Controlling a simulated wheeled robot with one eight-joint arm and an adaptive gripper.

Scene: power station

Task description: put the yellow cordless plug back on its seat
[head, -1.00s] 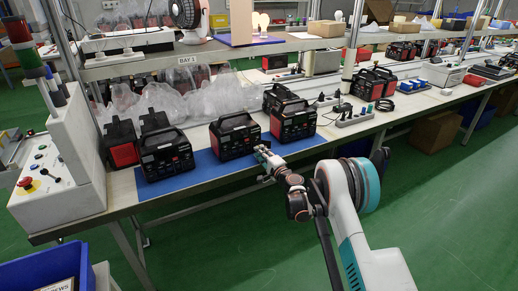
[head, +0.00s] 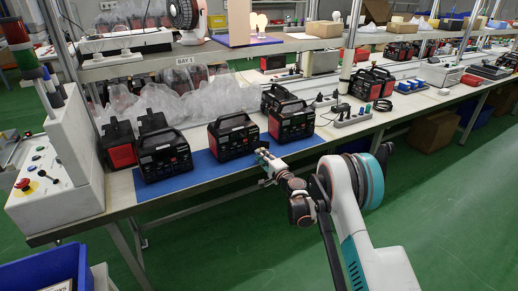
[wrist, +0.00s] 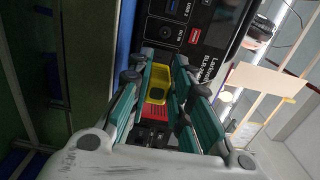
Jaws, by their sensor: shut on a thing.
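My gripper (head: 262,156) is at the front edge of the bench, close in front of the black and red power stations (head: 235,140). In the wrist view its teal fingers (wrist: 158,88) are closed around the yellow plug (wrist: 157,76), which shows between them. In the head view the plug is too small and hidden to make out. A power station's front panel (wrist: 195,30) with round ports and a red mark is just beyond the fingers. I cannot tell whether the plug touches it. The plug's seat cannot be told for certain.
A grey strip with coloured plugs (head: 353,119) lies on the bench to the right. A blue mat (head: 190,182) lies under the front power stations. A control box (head: 60,170) stands at the left end. A shelf (head: 130,67) runs above. Green floor is free in front.

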